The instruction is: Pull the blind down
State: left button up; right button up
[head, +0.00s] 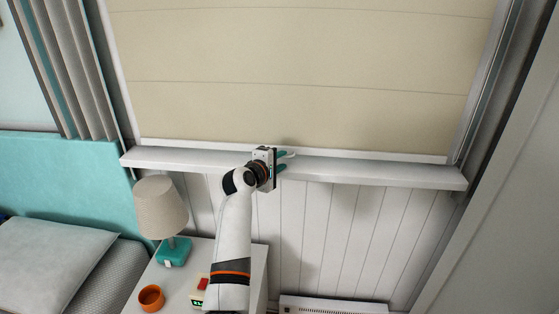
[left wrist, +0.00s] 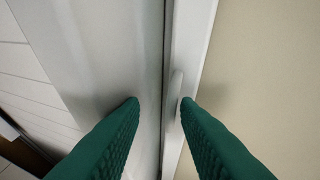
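The cream blind (head: 300,95) hangs over the window, its lower edge close above the white window sill (head: 390,176). It also fills the right of the left wrist view (left wrist: 265,70). A white bottom rail (left wrist: 192,40) runs along it, with a small white pull tab (left wrist: 175,100). My left gripper (head: 283,160) is at the sill, near the middle of the blind's lower edge. Its teal fingers are apart in the left wrist view (left wrist: 160,101), with the tab between them, close to the right finger. I cannot tell whether that finger touches it. My right gripper is out of view.
A bedside table (head: 180,285) below left holds a lamp (head: 160,208), an orange cup (head: 151,298) and a small clock (head: 198,297). A bed with a teal headboard (head: 60,175) stands at the left. A white heater (head: 335,305) is low on the panelled wall.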

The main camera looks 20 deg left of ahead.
pick_arm(q)
jog(key=v, duration=1.2)
jog(key=shift+f, duration=0.1)
